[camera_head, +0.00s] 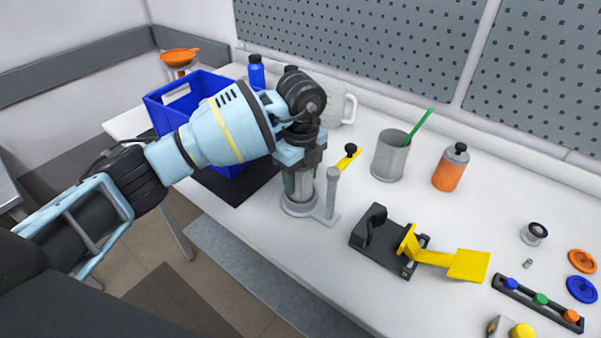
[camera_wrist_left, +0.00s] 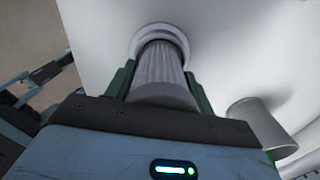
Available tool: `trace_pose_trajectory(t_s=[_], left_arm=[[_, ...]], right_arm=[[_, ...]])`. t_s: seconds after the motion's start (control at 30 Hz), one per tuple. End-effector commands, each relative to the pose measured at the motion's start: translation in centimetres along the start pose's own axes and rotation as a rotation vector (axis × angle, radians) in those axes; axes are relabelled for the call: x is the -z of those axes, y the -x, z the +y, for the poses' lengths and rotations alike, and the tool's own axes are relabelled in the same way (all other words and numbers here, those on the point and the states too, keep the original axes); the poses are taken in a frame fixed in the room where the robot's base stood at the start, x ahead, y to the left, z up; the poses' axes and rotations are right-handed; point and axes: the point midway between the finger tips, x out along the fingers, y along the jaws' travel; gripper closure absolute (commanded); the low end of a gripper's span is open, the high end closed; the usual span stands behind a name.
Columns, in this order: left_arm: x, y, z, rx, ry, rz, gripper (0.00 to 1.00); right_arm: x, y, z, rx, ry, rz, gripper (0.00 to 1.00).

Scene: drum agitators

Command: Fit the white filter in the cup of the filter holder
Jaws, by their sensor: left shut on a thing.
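The white filter (camera_wrist_left: 160,72) is a pleated cylinder held upright between the green fingers of my left gripper (camera_head: 302,182). In the left wrist view the gripper (camera_wrist_left: 158,85) is shut on it. The filter holder has a round cup (camera_head: 297,209) and a grey post (camera_head: 332,190) to its right. The filter stands over the cup, and the cup's pale ring (camera_wrist_left: 160,32) shows around the filter's far end. How deep the filter sits in the cup is hidden. My right gripper is not in view.
A blue crate (camera_head: 160,118) stands left behind my left gripper. A grey cup with a green stick (camera_head: 388,160), an orange bottle (camera_head: 449,170) and a black-and-yellow device (camera_head: 385,235) stand to the right.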

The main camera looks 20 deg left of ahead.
Motion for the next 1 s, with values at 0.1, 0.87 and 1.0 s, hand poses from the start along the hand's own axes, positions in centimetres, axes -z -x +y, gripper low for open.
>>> trace_pose_trajectory(t_s=[0.1, 0.87, 1.0], left_arm=[[0.02, -0.04, -0.01, 0.000, 0.000, 0.000, 0.71], [0.06, -0.48, 0.02, 0.000, -0.001, 0.000, 0.71], [0.06, -0.62, 0.02, 0.000, -0.001, 0.000, 0.71]], right_arm=[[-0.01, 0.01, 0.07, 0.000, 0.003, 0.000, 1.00], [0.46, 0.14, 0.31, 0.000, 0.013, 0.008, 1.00], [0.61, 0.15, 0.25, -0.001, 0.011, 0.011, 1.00]])
